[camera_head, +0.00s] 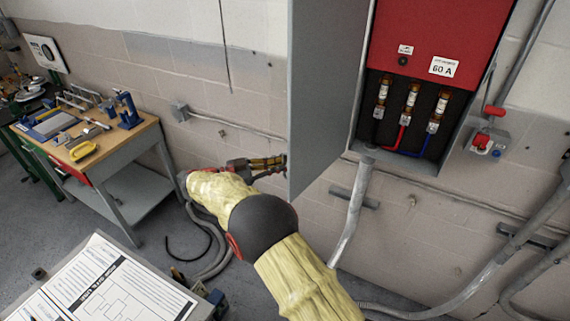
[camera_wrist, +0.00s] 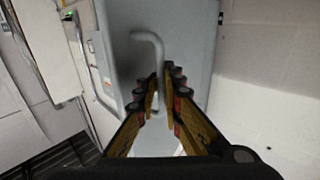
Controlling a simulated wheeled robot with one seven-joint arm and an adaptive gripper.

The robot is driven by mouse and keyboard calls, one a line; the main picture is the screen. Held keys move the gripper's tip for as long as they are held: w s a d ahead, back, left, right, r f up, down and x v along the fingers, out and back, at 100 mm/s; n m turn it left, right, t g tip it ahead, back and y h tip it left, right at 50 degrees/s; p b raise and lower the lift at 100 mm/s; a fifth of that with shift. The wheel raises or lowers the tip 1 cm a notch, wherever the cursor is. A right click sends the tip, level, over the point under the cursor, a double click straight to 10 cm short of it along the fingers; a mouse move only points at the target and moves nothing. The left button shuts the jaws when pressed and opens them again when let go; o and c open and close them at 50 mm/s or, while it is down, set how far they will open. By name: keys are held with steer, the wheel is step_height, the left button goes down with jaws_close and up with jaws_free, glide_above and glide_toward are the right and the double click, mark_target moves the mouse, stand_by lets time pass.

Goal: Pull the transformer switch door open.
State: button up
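The transformer switch door (camera_head: 325,85) is a tall grey panel, standing swung out from the left side of its box (camera_head: 405,160). The box's inside shows on the right. In the wrist view the grey door (camera_wrist: 190,40) fills the middle, with a bent grey bar handle (camera_wrist: 150,42) on it. My gripper (camera_head: 283,163) is at the door's lower left edge, its tips partly hidden by the door. In the wrist view my gripper (camera_wrist: 158,95) has its fingers close together on both sides of the handle's straight bar and appears shut on it.
Inside the box are a red panel (camera_head: 435,35) and several fuses (camera_head: 411,97) with coloured wires. A red lever (camera_head: 493,110) is on its right side. Conduits run along the wall. A workbench (camera_head: 85,140) stands at left, and a paper sheet (camera_head: 105,285) lies in front.

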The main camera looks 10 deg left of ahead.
steer(key=shift+o, duration=0.3)
steer(key=v, duration=1.2)
